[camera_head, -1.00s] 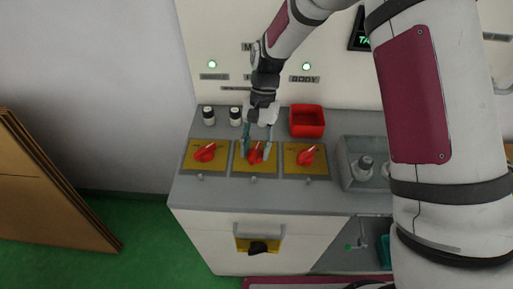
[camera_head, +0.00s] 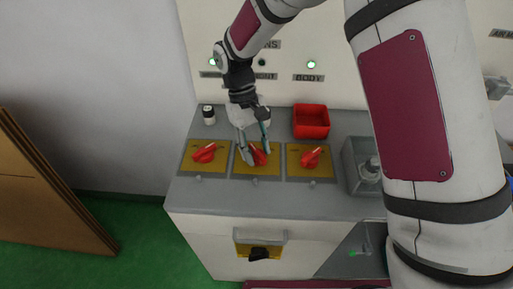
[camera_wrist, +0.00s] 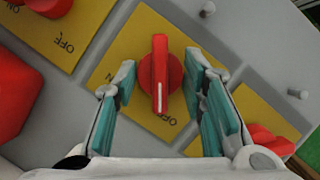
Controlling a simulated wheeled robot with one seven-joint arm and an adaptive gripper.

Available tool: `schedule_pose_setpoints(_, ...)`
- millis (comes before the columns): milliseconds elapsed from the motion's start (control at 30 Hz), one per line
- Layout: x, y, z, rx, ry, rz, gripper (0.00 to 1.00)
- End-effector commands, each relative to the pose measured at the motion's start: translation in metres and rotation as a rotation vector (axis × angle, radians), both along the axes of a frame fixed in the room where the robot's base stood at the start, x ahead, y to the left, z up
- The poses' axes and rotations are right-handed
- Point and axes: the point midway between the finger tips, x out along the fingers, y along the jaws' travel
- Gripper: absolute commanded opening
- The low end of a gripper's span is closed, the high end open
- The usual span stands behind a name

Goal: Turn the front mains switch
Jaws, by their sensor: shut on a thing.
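The front mains switch is a red rotary knob (camera_head: 258,156) on the middle yellow plate (camera_head: 270,171) of the grey console top. My gripper (camera_head: 254,146) reaches down over it from behind, with one finger on each side. In the wrist view, the red knob (camera_wrist: 160,76) stands between the teal finger pads of my gripper (camera_wrist: 161,92). It carries a white pointer line, and the word OFF shows on its plate. Part of the knob is hidden by the fingers in the head view.
Similar red switches sit close by on the left plate (camera_head: 205,153) and right plate (camera_head: 311,157). A red tray (camera_head: 311,122) stands behind the right plate. On the back panel, the left lamp (camera_head: 213,62) and right lamp (camera_head: 311,64) glow green; the middle lamp (camera_head: 262,62) is dark.

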Motion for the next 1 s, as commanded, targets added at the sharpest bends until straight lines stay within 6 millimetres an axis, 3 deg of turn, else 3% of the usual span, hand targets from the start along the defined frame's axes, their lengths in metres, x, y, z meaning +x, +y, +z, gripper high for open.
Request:
schedule_pose_setpoints(400, -0.0002, 0.0010, -0.0003, 0.001, -0.002, 0.156, 0.10)
schedule_pose_setpoints(900, -0.0003, 0.0008, -0.0003, 0.001, -0.001, 0.170, 0.10)
schedule_pose_setpoints(933, -0.0003, 0.0009, -0.0003, 0.001, -0.001, 0.170, 0.45)
schedule_pose_setpoints(1000, -0.0004, 0.0008, -0.0003, 0.001, -0.001, 0.170, 0.56)
